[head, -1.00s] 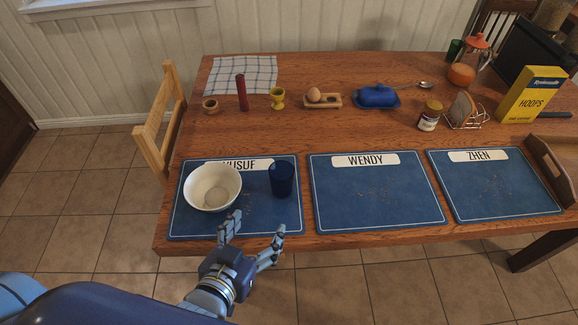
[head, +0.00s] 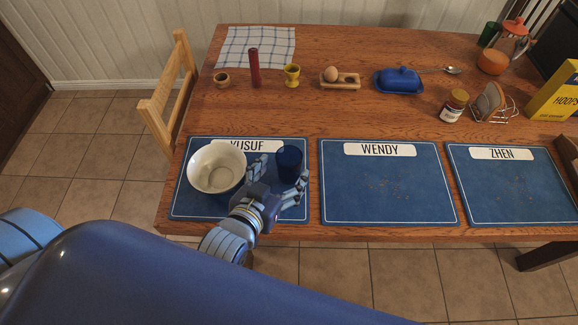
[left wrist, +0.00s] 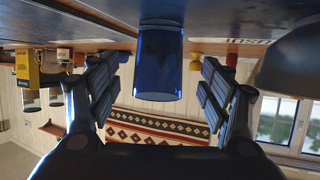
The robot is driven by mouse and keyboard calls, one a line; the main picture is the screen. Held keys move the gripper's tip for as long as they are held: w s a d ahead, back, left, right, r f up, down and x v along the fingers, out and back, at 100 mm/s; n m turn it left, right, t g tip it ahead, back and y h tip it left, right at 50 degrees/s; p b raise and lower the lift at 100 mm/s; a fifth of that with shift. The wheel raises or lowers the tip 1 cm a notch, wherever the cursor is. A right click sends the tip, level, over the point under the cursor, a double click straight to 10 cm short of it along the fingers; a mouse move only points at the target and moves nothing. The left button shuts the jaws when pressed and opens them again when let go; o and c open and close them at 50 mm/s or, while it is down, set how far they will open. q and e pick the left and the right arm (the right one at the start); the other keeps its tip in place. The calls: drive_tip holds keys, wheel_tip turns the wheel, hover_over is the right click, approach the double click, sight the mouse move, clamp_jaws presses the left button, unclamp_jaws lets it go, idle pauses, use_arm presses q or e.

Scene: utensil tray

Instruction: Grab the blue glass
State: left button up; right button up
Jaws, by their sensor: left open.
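The blue glass (head: 289,162) stands upright on the YUSUF placemat (head: 188,210), just right of the white bowl (head: 216,168). In the left wrist view, which is upside down, the blue glass (left wrist: 159,62) appears in the middle, between and beyond the two fingers. My left gripper (head: 280,174) is open at the near side of the glass, one finger towards the bowl side and one on the right. The left gripper also shows in the left wrist view (left wrist: 160,85) with nothing held. Contact with the glass cannot be made out. My right gripper is not in view.
The white bowl is close beside the left finger. Behind stand a red pepper mill (head: 254,68), a yellow egg cup (head: 292,76), an egg holder (head: 340,79) and a blue butter dish (head: 399,80). The WENDY placemat (head: 388,195) to the right is clear of dishes.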

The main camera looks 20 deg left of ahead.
sight(284, 171)
use_arm(q)
drive_tip(key=x, duration=0.3)
drive_tip(key=shift+w+d, duration=0.1)
drive_tip(key=shift+w, duration=0.3)
drive_tip(key=shift+w+f, duration=0.15)
drive_tip(key=shift+w, duration=0.15)
drive_tip(key=shift+c, duration=1.3)
drive_tip(key=c, duration=1)
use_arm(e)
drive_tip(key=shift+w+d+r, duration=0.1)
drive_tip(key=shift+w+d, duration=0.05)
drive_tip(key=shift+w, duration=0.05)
